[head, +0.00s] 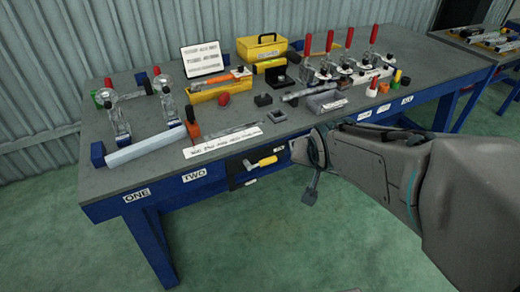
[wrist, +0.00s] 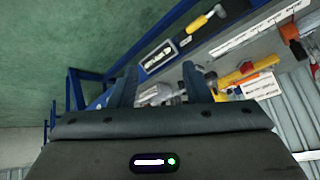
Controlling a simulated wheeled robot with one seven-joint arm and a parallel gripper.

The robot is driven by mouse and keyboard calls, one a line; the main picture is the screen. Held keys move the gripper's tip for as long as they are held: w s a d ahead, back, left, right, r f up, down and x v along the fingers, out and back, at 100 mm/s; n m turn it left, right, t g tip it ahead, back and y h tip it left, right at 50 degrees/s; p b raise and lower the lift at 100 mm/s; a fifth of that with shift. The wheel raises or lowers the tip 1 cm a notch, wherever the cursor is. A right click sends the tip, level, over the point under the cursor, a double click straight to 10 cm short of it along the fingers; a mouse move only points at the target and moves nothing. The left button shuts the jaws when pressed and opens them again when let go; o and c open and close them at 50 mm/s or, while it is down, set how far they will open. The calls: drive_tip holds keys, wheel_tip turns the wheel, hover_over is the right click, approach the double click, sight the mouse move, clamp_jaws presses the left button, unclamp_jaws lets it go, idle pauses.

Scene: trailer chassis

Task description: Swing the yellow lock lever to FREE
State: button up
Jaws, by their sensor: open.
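The yellow lock lever (head: 262,161) is mounted on a dark panel (head: 236,180) on the front of the blue workbench. Its handle points to the right and slightly up in the head view. The lever also shows at the top of the wrist view (wrist: 200,22), beyond the fingers and apart from them. My gripper (head: 311,190) is in front of the bench, to the right of the lever and a little lower in the picture. In the wrist view its two fingers (wrist: 158,80) are spread with nothing held between them. The small marking by the lever is too small to read.
The workbench top (head: 110,180) carries toggle clamps, a yellow toolbox (head: 262,48), a grey tray (head: 327,103) and several small parts. ONE and TWO labels sit on its front edge. Green floor (head: 250,240) in front is clear. Another bench stands at the right.

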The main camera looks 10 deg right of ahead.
drive_tip(key=w+d+f+m+t+y+b, duration=0.15)
drive_tip(key=w+f+m+t+b, duration=0.35)
drive_tip(key=w+f+b, duration=0.65)
drive_tip(key=m+t+y+b, duration=0.3)
drive_tip(key=m+y+b, duration=0.15)
drive_tip(key=b, duration=0.65)
approach(270, 163)
drive_tip(key=b+x, duration=0.2)
drive_tip(key=x, duration=0.9)
drive_tip(key=shift+w+a, duration=0.1)
drive_tip(key=shift+a, duration=0.05)
clamp_jaws()
